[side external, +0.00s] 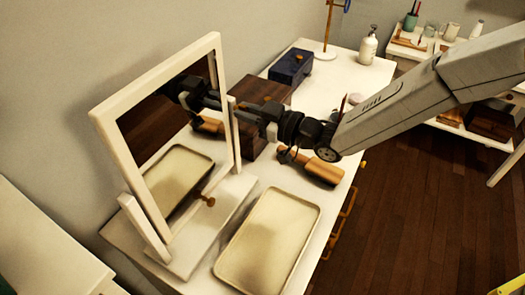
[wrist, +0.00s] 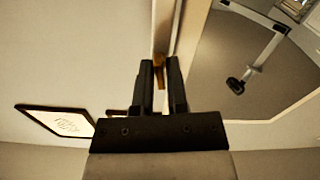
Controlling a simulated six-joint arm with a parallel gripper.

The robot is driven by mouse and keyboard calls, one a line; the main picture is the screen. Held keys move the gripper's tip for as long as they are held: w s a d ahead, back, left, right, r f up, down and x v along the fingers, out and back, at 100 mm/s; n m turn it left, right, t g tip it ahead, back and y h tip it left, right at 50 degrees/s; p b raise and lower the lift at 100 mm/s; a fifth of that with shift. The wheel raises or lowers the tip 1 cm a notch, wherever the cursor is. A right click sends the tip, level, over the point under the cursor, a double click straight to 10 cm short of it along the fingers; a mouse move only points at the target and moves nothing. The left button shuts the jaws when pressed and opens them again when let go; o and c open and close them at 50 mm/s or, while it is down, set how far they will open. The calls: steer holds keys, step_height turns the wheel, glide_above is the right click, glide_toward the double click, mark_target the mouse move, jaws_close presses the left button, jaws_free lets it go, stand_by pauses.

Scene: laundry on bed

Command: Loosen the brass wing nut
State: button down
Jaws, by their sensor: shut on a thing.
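The white-framed tilting mirror (side external: 104,118) stands on a white base on the table, held between two side posts. My gripper (side external: 243,106) reaches in from the right to the mirror's far side post. In the wrist view my gripper (wrist: 161,75) has its two dark fingers closed around a small piece of brass, the brass wing nut (wrist: 159,65), beside the pale post and frame edge. The fingers hide most of the nut, so its turn cannot be told. Another small brass piece (side external: 208,200) shows low by the mirror base.
A cream tray (side external: 268,245) lies in front of the mirror. A dark wooden box (side external: 262,88) stands close behind my gripper, and a blue box (side external: 290,68) is farther back. A wooden cylinder (side external: 322,170) lies below my wrist. A white pump bottle (side external: 368,46) stands at the back.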

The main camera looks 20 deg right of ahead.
steer(key=shift+n, duration=7.8)
steer(key=c, duration=0.7)
jaws_free()
steer(key=shift+c, duration=0.2)
steer(key=shift+s+d, duration=0.1)
steer(key=v, duration=0.7)
steer(key=shift+s+d, duration=0.2)
steer(key=shift+d, duration=0.05)
